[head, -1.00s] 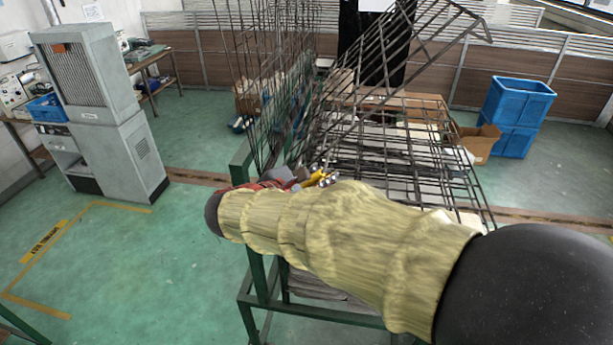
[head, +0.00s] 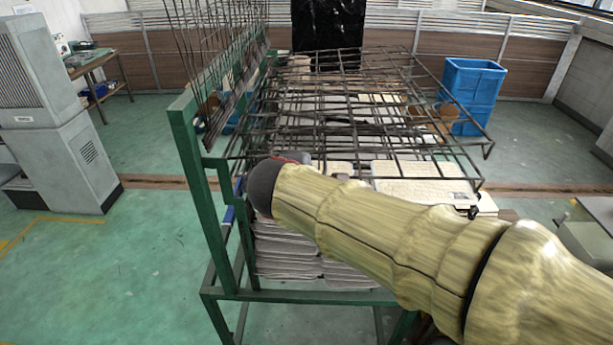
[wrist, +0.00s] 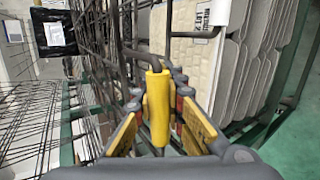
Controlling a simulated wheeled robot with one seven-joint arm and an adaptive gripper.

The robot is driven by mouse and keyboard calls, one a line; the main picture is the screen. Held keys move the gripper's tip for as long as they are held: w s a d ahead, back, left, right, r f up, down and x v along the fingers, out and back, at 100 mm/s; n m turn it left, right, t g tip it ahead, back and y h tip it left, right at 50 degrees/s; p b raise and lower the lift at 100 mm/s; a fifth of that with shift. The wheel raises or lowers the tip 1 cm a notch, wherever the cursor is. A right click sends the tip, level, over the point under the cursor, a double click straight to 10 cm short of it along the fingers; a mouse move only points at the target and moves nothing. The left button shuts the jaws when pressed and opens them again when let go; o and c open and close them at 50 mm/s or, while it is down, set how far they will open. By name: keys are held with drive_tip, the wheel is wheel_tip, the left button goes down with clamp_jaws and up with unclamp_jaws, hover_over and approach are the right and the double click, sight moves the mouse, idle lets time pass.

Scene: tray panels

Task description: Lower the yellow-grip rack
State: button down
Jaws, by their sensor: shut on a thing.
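The yellow grip (wrist: 157,108) stands between my gripper's two fingers (wrist: 160,92) in the wrist view, and they are closed on it. A dark bar runs into the grip. In the head view my forearm hides the grip and most of the gripper; only a bit of red (head: 292,157) shows past the sleeve. The rack, a dark wire grid panel (head: 375,92), lies nearly level above the stacked trays. Its right end stands slightly above another wire layer. Whether it rests on anything is unclear.
The green frame (head: 200,190) stands left of my arm, with upright wire panels (head: 215,50) behind it. Pale stacked trays (head: 430,185) lie beneath the rack. A grey cabinet (head: 65,150) stands left, with open floor between.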

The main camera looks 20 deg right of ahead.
drive_tip(key=shift+a+f+m+y+b, duration=0.1)
drive_tip(key=shift+f+m+y+b, duration=0.3)
drive_tip(key=shift+f+b, duration=0.65)
drive_tip(key=shift+f, duration=0.25)
drive_tip(key=c, duration=1.9)
unclamp_jaws()
drive_tip(key=shift+o, duration=0.4)
drive_tip(key=shift+r, duration=0.15)
drive_tip(key=v, duration=1.2)
